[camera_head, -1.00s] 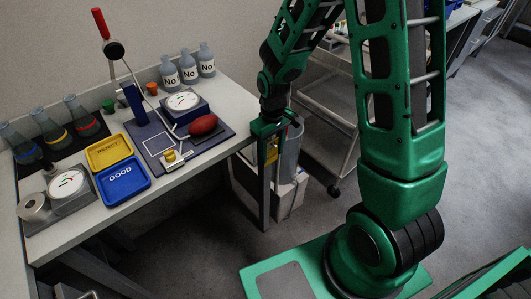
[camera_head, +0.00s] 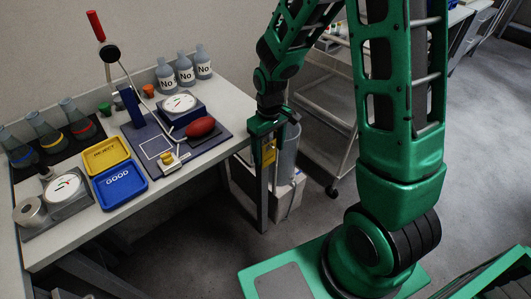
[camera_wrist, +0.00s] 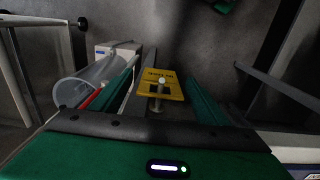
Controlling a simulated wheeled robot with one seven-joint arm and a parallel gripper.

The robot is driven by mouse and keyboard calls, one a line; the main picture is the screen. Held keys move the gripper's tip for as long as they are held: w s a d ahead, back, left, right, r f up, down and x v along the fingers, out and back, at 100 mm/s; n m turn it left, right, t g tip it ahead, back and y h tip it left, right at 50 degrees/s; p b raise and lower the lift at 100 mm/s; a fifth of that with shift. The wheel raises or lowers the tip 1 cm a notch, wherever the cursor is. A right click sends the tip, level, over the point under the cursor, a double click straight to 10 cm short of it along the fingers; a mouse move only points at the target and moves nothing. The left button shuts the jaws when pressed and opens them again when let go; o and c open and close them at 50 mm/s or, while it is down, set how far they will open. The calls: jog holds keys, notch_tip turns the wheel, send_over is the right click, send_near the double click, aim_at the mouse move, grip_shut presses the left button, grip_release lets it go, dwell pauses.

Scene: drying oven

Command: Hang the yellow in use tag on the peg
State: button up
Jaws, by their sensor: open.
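The yellow tag (camera_head: 269,154) hangs at the front right corner of the bench, just below my gripper (camera_head: 272,128). In the wrist view the tag (camera_wrist: 152,88) lies between my open fingers (camera_wrist: 160,95), with dark lettering on its face and a gap on either side. A small pale round peg end (camera_wrist: 162,80) shows at the tag's face, with a short stem near its lower edge. The peg appears to pass through the tag, but I cannot clearly see the hole. In the head view the peg is too small or hidden to make out.
The bench (camera_head: 75,245) holds bottles, flasks, a yellow tray (camera_head: 106,153), a blue tray (camera_head: 121,184) and a dial stand. Below my gripper are a grey bin (camera_head: 288,155) and a white box (camera_head: 288,195). A cart (camera_head: 325,115) stands to the right.

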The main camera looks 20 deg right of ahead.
notch_tip(320, 180, up, 8)
jog(key=shift+r, duration=0.7)
jog(key=shift+d, duration=0.1)
jog(key=s+d+r+m, duration=0.4)
jog(key=s+d+r, duration=0.3)
jog(key=s+d, duration=0.25)
jog(key=s+d+r+m, duration=0.1)
jog(key=s+d+m, duration=0.2)
jog(key=s, duration=0.4)
jog(key=s+d+r+m, duration=0.1)
jog(key=s+d+m, duration=0.2)
jog(key=s, duration=0.5)
jog(key=shift+r, duration=0.4)
jog(key=shift+w+f, duration=0.25)
jog(key=shift+w, duration=0.35)
